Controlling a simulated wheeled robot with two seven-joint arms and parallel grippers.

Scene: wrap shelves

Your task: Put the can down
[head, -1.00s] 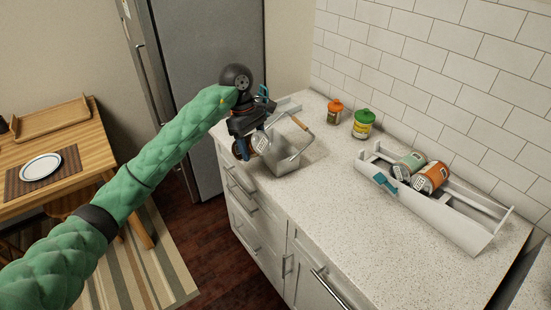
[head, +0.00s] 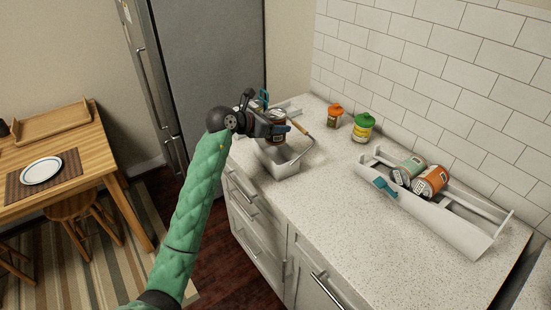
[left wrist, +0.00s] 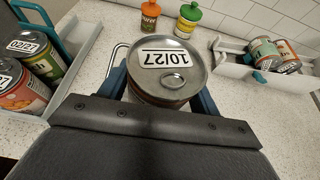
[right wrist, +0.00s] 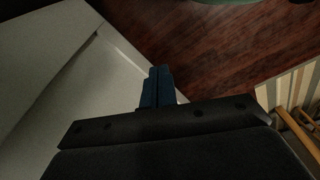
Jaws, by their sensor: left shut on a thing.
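My left gripper (head: 277,129) is shut on a can (head: 276,116) with a brown side. In the left wrist view the can's silver lid (left wrist: 168,68), marked 10/27, shows between the blue fingers (left wrist: 160,88). In the head view the can is over or just behind the far part of a grey metal bin (head: 282,162); its bottom is hidden, so I cannot tell whether it touches anything. My right gripper (right wrist: 158,87) shows only in the right wrist view, with its blue fingers together and nothing between them.
The bin has a raised wooden-grip handle (head: 303,128). A white tray (left wrist: 81,78) with several cans stands beside it. Another white tray (head: 450,229) holds two cans (head: 430,181). Orange-lidded (head: 334,117) and green-lidded (head: 363,127) jars stand by the wall. The front counter is clear.

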